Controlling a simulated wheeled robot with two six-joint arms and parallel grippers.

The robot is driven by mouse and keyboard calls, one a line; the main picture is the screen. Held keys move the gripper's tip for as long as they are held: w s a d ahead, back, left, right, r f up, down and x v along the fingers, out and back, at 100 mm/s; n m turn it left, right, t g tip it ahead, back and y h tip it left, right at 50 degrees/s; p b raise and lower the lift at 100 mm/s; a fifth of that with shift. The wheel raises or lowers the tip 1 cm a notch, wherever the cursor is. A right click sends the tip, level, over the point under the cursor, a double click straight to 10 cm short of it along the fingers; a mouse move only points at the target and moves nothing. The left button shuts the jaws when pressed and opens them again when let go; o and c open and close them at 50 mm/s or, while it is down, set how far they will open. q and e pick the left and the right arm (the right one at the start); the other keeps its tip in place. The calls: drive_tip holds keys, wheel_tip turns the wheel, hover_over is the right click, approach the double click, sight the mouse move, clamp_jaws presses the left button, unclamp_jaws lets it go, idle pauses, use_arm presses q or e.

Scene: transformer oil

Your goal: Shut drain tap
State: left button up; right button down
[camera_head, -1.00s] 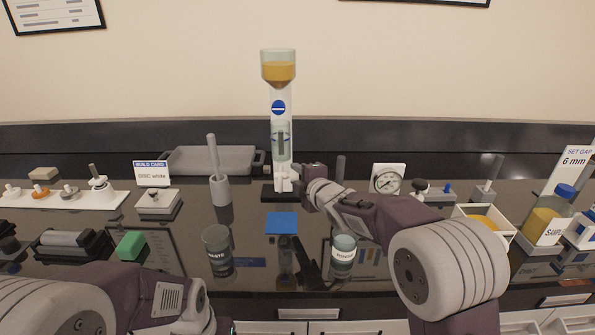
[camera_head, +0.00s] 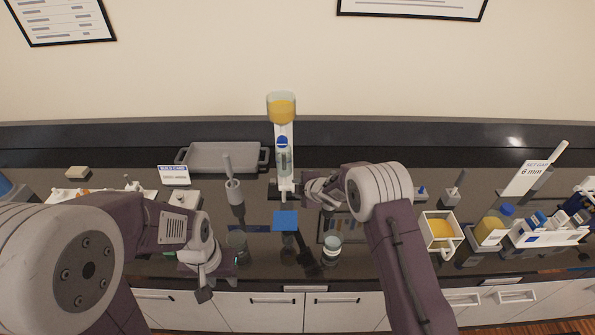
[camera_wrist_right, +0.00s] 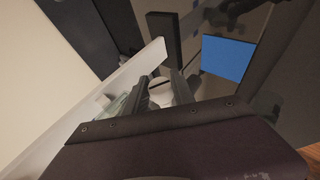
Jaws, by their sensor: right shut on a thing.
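The oil test column stands upright at the back centre, with an amber-filled funnel (camera_head: 282,108) on top and a clear tube (camera_head: 284,160) below. Its drain tap is at the foot of the column and is mostly hidden by my right gripper in the head view. My right gripper (camera_wrist_right: 162,90) is shut on the small pale tap (camera_wrist_right: 160,94) between its dark fingers. How far the tap is turned cannot be made out. My left gripper (camera_head: 204,290) hangs over the front edge of the bench, away from the column; its jaws are too unclear to read.
A blue pad (camera_head: 285,220) lies in front of the column. A clear beaker (camera_head: 332,246) and the waste beaker (camera_head: 237,243) stand near the front. A grey tray (camera_head: 222,156) is behind on the left. A white box with amber contents (camera_head: 440,232) stands right of my right arm.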

drive_tip(key=shift+r+p, duration=0.25)
drive_tip(key=shift+p, duration=0.75)
use_arm(q)
drive_tip(key=shift+r+p, duration=0.55)
drive_tip(key=shift+r, duration=1.8)
use_arm(e)
drive_tip(key=shift+f+g, duration=0.3)
drive_tip(key=shift+f, duration=0.05)
drive_tip(key=c, duration=1.1)
unclamp_jaws()
drive_tip(key=shift+o, duration=0.2)
use_arm(q)
wheel_tip(320, 180, down, 3)
drive_tip(key=shift+r+b, duration=0.2)
drive_tip(key=shift+b, duration=1.05)
use_arm(e)
drive_tip(key=v, duration=0.9)
